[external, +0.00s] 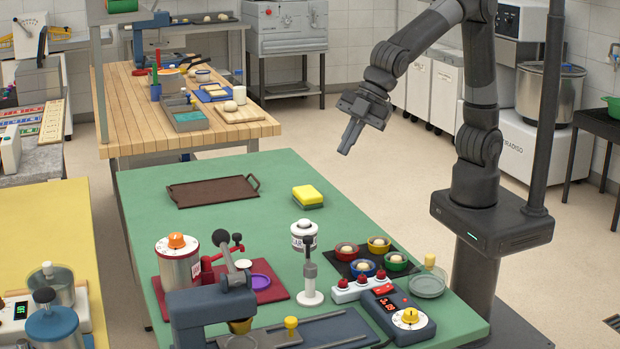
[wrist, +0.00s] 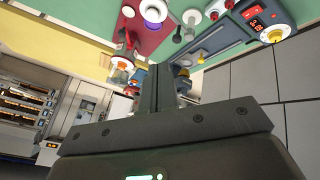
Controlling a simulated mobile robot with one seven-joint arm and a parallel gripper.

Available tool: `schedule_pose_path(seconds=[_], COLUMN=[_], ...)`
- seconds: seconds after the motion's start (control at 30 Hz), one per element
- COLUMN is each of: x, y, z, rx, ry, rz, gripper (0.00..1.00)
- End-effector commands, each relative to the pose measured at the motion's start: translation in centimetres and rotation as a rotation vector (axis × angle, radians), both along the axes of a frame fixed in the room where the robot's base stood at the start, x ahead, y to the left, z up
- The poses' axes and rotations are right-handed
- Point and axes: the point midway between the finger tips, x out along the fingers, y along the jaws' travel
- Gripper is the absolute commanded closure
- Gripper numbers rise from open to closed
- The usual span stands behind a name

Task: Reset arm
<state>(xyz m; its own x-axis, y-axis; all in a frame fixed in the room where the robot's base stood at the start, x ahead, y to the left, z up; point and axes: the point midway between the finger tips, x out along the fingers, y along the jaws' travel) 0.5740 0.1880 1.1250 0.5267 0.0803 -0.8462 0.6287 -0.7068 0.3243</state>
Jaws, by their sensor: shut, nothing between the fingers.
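My arm is bent, and my gripper (external: 345,150) hangs in the air above the floor, just beyond the right edge of the green table (external: 160,190) in the external view. Its fingers point down and slightly left. They are together with nothing between them and touch nothing. In the wrist view the closed fingers (wrist: 162,85) stand up in the middle of the picture, with the green table (wrist: 190,55) upside down beyond them.
On the green table are a brown tray (external: 210,198), a yellow sponge (external: 307,196), a dark tray of small coloured bowls (external: 347,250), and a device with red knobs (external: 352,288). A wooden table (external: 130,120) stands behind. The floor (external: 420,165) under my gripper is clear.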

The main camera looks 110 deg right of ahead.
Motion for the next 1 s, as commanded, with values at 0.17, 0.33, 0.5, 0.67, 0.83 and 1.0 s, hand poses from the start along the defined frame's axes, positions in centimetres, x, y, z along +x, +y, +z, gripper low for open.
schedule_pose_path(seconds=[0.17, 0.33, 0.5, 0.67, 0.83, 1.0], x=[-5.2, -10.5, -16.0, -21.3, -25.7, -28.0], y=[-5.8, -10.3, -14.0, -16.6, -18.2, -18.7], z=[2.2, 3.1, 3.0, 2.2, 0.8, -0.2], rx=[0.042, 0.091, 0.153, 0.217, 0.282, 0.318], ry=[0.012, 0.03, 0.045, 0.064, 0.079, 0.09], rz=[-0.151, -0.291, -0.429, -0.551, -0.655, -0.706], gripper=[1.0, 1.0, 1.0, 1.0, 1.0, 1.0])
